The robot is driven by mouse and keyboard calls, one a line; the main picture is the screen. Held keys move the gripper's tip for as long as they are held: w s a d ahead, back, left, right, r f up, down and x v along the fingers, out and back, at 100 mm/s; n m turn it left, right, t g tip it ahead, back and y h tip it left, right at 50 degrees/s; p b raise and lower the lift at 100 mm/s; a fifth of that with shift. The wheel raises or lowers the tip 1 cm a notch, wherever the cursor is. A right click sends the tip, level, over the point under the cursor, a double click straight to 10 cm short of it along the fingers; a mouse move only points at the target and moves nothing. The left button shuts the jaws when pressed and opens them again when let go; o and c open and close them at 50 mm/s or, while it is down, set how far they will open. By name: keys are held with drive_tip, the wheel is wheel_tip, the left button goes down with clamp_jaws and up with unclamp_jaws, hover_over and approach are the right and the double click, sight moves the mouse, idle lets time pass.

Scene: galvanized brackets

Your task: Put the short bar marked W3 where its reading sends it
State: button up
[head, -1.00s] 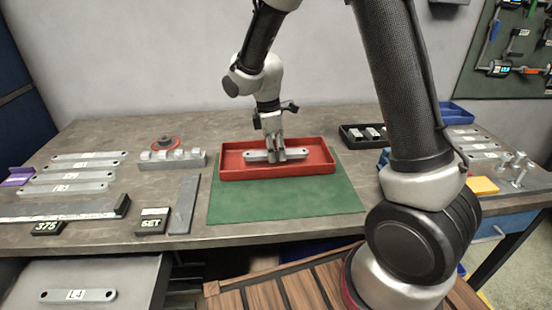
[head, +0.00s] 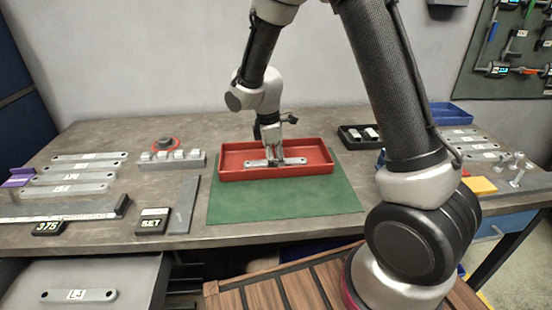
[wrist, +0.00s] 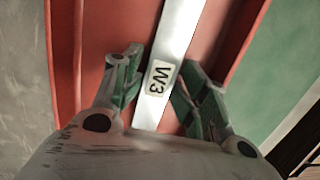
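The short bar marked W3 (wrist: 172,55) lies in the red tray (head: 325,170), at the back of the green mat; its label faces up in the wrist view. In the head view the bar (head: 254,163) shows on both sides of my fingers. My gripper (wrist: 160,80) is down at the tray, with one finger on each side of the bar near the label. A gap shows between the left finger and the bar; the right finger is very close to it. The fingers look open. The bar's far end is out of the wrist view.
The green mat (head: 285,205) is clear. At left lie several marked bars (head: 85,177), a long measuring bench with a display reading 375 (head: 47,228), and a block reading SET (head: 152,222). A bar (head: 77,296) lies low at front left. A black bin (head: 350,143) stands right of the tray.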

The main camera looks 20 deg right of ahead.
drive_tip(key=shift+o, duration=0.9)
drive_tip(key=shift+s+f, duration=0.1)
drive_tip(key=shift+f, duration=0.55)
wheel_tip(320, 180, up, 13)
drive_tip(key=a, duration=0.2)
drive_tip(key=s+d+r+m+t+y, duration=0.1)
drive_tip(key=s+d+r+m, duration=0.5)
drive_tip(key=s+d+r, duration=0.3)
drive_tip(key=s+d+r+m+t, duration=0.1)
drive_tip(key=s+d+m, duration=0.3)
drive_tip(key=s, duration=0.3)
drive_tip(key=s+d+r+m+t, duration=0.2)
drive_tip(key=s+d+m, duration=0.2)
drive_tip(key=s, duration=0.4)
drive_tip(key=shift+m, duration=0.9)
drive_tip(key=shift+c, duration=0.2)
